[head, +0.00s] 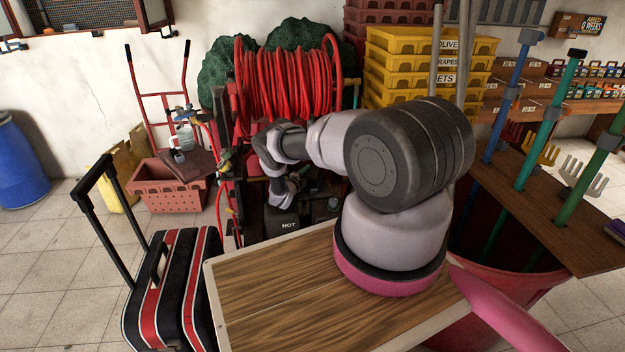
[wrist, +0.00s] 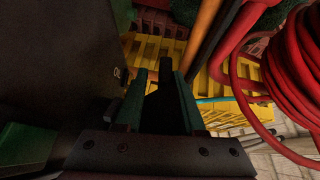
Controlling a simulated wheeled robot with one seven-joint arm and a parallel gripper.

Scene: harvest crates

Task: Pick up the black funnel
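My gripper (wrist: 160,82) shows in the wrist view, with its two dark green fingers standing apart. A dark shape (wrist: 162,108) lies between or behind the fingers. I cannot tell whether it is the black funnel, or whether the fingers touch it. In the head view my arm reaches over a wooden-topped table toward a cluttered cart, and my gripper there is mostly hidden beside a black box (head: 284,222) marked HOT. I cannot make out the black funnel clearly in the head view; my arm covers part of the cart.
A red hose reel (head: 290,85) stands behind the cart. Stacked yellow crates (head: 392,70) are at the back. A wooden tabletop (head: 275,285) is in front, a striped suitcase (head: 172,290) at left. A dark panel (wrist: 60,60) stands close left in the wrist view.

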